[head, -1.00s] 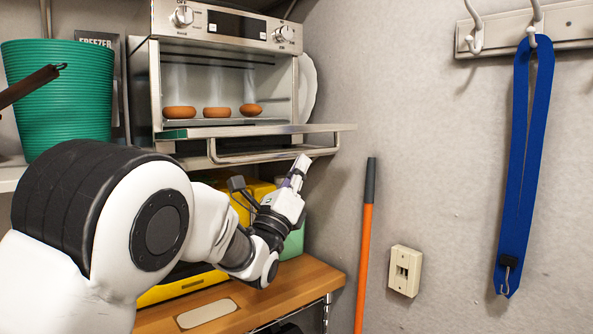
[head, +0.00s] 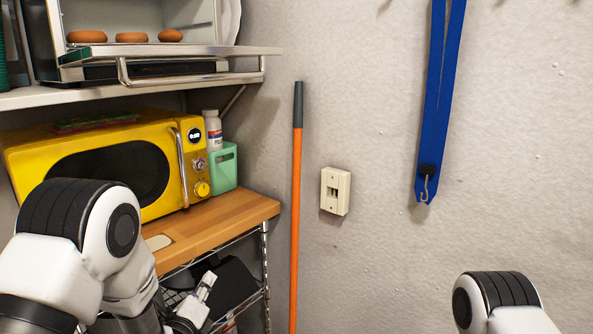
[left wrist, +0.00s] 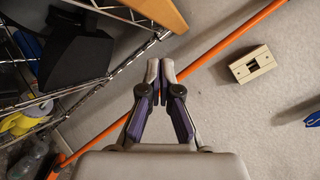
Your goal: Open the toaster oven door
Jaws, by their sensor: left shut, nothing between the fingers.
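The toaster oven (head: 235,22) stands on the upper shelf at the top left of the head view, its top cut off. Its door (head: 185,65) is folded down, lying about level, with the bar handle (head: 190,78) at its front edge. Several round brown items sit inside the oven. My left gripper (head: 205,290) is low in the head view, well below the door and apart from it. In the left wrist view the left gripper (left wrist: 160,70) is shut and empty. My right arm shows at the bottom right, but its gripper is out of view.
A yellow microwave (head: 110,165) and a green holder (head: 223,168) stand on the wooden shelf (head: 240,208) below the oven. An orange pole (head: 296,200) leans on the wall. A blue strap (head: 440,90) hangs at right.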

